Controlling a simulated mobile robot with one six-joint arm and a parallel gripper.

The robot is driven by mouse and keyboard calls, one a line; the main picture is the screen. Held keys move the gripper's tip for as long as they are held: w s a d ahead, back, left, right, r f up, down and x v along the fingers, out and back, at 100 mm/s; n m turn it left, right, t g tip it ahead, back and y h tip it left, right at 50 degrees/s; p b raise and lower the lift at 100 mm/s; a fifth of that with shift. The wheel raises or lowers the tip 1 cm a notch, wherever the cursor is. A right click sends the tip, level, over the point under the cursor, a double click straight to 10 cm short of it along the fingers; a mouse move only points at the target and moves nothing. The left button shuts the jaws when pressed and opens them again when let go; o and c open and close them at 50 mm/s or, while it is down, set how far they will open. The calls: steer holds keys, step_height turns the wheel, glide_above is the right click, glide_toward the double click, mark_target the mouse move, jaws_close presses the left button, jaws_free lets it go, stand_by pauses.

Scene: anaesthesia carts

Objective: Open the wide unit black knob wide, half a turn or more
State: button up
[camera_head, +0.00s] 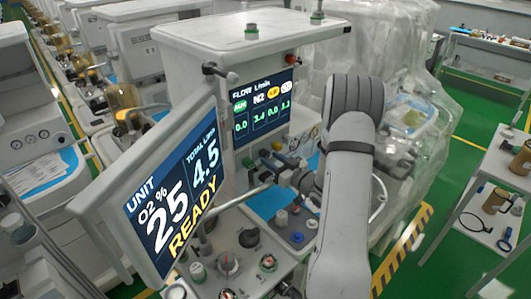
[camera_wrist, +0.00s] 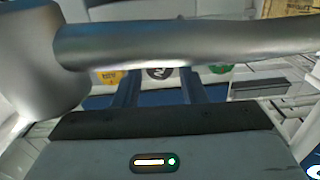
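In the wrist view, a round black knob face (camera_wrist: 160,73) with pale lettering shows between the two dark fingers of my gripper (camera_wrist: 158,88). The fingers stand apart, with a gap around the black face. I cannot tell whether they touch it. A thick silver bar (camera_wrist: 200,42) crosses in front and hides the upper part of the knob. In the head view my gripper (camera_head: 282,176) reaches in from the right to the front of the wide unit (camera_head: 190,60), just below its flow screen (camera_head: 263,103). The black knob cannot be made out there behind my gripper.
A large tilted monitor (camera_head: 165,185) reading READY stands left of my arm. Small knobs and fittings (camera_head: 230,263) crowd the worktop below. A plastic-covered unit (camera_head: 400,60) stands behind right.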

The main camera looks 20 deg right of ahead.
mark_target(267, 157)
steer(key=shift+p+x, duration=0.45)
steer(key=shift+x, duration=1.4)
steer(key=c, duration=0.7)
steer(key=shift+f+b, duration=0.15)
steer(key=shift+b, duration=0.5)
